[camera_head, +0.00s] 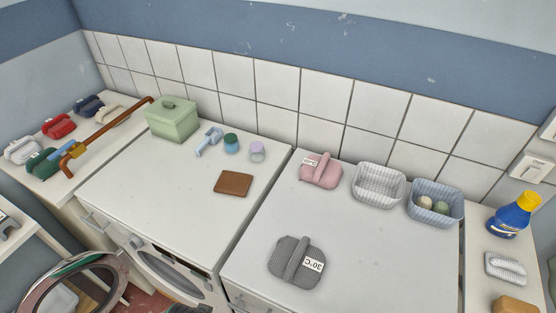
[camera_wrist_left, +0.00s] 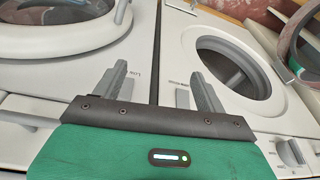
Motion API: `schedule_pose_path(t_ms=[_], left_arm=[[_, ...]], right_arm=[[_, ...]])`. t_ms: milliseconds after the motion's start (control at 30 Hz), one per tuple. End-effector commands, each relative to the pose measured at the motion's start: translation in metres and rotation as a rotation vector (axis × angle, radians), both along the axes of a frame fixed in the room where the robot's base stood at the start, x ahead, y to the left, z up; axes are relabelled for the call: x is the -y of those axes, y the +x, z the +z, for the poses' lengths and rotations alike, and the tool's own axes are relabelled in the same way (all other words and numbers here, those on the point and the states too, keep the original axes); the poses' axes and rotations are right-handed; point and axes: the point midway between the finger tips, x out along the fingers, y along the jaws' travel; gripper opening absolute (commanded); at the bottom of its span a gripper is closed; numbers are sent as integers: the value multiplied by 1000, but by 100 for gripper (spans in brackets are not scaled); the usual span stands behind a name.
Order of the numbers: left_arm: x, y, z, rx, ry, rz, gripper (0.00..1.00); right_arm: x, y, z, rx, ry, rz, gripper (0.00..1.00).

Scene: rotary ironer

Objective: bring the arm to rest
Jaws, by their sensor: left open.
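My left gripper (camera_wrist_left: 160,82) shows in the left wrist view, with its two dark grey fingers spread apart and nothing between them. It points at the white fronts of two machines, a round door (camera_wrist_left: 55,25) at the left and an open-looking round port (camera_wrist_left: 235,68) at the right. Whether the fingers touch either front cannot be told. In the head view I cannot clearly make out my left gripper. My right gripper is in neither view.
The left machine top (camera_head: 130,195) bears a green box (camera_head: 172,120), small jars and a brown wallet-like piece (camera_head: 233,184). The right top bears a grey bundle (camera_head: 296,262), a pink bundle (camera_head: 320,171) and two baskets (camera_head: 379,186). A round door (camera_head: 75,270) stands open at lower left.

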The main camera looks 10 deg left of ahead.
Motion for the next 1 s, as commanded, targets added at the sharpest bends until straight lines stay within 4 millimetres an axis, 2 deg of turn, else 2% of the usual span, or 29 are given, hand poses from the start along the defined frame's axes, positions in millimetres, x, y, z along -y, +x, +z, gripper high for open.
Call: schedule_pose_path(t_ms=[33,200,367,400,600,800,900,1000], left_arm=[[0,-2,-33,-15,1,-1,73],[-1,-16,-127,-44,4,-6,73],[-5,-42,-208,-69,6,-11,73],[-6,-51,-227,-78,7,-13,73],[-14,-103,-313,-111,11,-20,73],[-26,-164,-377,-142,17,-27,73],[-32,-191,-397,-154,19,-30,73],[-35,-209,-408,-159,19,-33,73]], right_arm=[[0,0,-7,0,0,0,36],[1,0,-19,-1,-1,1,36],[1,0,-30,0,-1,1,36],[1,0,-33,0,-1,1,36],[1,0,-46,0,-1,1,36],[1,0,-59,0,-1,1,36],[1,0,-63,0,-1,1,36],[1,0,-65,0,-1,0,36]])
